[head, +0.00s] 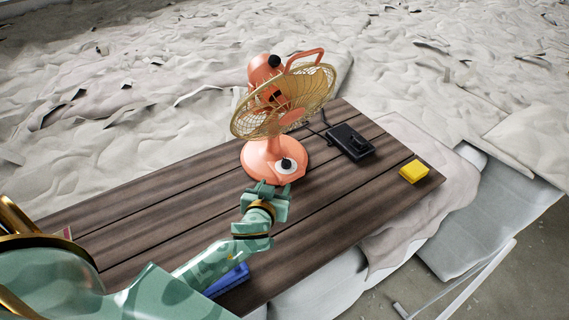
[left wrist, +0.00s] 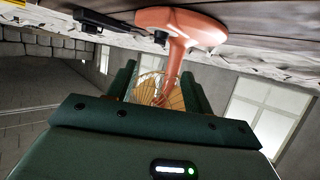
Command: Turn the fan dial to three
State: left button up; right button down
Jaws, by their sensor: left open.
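The coral-orange fan (head: 262,155) with a brass wire cage stands on the dark plank table. Its dial (head: 286,165) is a dark knob on a white round plate on the front of the base. My left gripper (head: 270,187) is open and empty, just in front of the base and the dial, seemingly apart from both. In the left wrist view the scene appears upside down. The fan base (left wrist: 180,22) and the dark dial knob (left wrist: 160,37) show above the open left gripper (left wrist: 158,84), with the fan cage visible between its fingers. The dial's setting is too small to read. My right gripper is out of view.
A black box (head: 350,142) with a cord lies right of the fan on the table (head: 160,200). A yellow block (head: 413,171) lies near the right end. A blue object (head: 228,281) lies near the front edge, partly behind my left arm. Pale crumpled cloth surrounds the table.

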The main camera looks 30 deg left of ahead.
aim_at(286, 164)
pick_arm(q)
jog(key=b+x, duration=0.2)
jog(key=x, duration=0.2)
jog(key=b+x, duration=0.3)
jog(key=x, duration=0.2)
jog(key=b+x, duration=0.2)
jog(key=x, duration=0.2)
jog(key=shift+w+f+b, duration=0.15)
jog(key=shift+f+b, duration=0.15)
jog(key=shift+f, duration=0.1)
jog(key=shift+w+a+f, duration=0.1)
jog(key=shift+w+a, duration=0.1)
jog(key=shift+w, duration=0.4)
jog(key=shift+s, duration=0.1)
jog(key=c, duration=1)
